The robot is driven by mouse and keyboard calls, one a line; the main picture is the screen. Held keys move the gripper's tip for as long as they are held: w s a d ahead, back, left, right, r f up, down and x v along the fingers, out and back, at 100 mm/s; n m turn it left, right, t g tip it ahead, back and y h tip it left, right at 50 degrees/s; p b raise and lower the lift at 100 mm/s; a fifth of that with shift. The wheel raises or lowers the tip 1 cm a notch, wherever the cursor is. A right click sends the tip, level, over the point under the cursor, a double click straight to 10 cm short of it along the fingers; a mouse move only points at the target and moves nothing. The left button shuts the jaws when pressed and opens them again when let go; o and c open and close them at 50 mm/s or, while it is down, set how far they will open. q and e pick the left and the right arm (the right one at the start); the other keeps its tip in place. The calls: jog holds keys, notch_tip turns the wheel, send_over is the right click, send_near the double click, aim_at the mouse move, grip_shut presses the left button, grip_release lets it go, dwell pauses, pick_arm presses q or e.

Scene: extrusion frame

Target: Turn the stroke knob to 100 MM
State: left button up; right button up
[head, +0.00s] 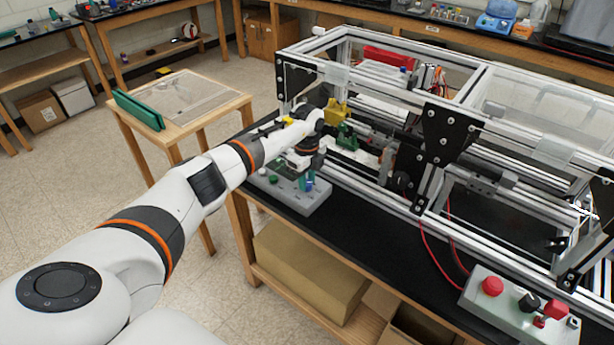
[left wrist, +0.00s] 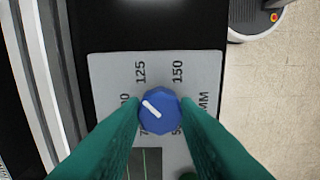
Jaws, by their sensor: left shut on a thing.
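The stroke knob (left wrist: 160,109) is blue and faceted, with a white pointer line, on a grey panel (left wrist: 206,64) in the left wrist view. The line slants to the upper left, toward the space between the partly hidden "100" and the "125". Labels "150" and "MM" also show; the lower ones are partly covered by my fingers. My left gripper (left wrist: 160,112) has its green fingers shut on the knob's two sides. In the head view my left gripper (head: 305,178) is over the grey control box (head: 308,203), and the knob is hard to make out. My right gripper is not seen.
The aluminium extrusion frame (head: 452,112) stands right behind the box on the black bench. A second grey box (head: 505,304) with red knobs sits at the lower right. A small wooden table (head: 215,112) is at the left. Bare black bench lies between the boxes.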

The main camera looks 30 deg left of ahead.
pick_arm(q)
jog(key=n+p, duration=0.1)
jog(key=n, duration=0.3)
jog(key=shift+a+r+n+p, duration=0.1)
jog(key=shift+r+n+p, duration=0.05)
jog(key=shift+n+p, duration=0.2)
jog(key=n+p, duration=0.2)
jog(key=n, duration=0.2)
jog(key=shift+n, duration=0.35)
jog(key=o, duration=1)
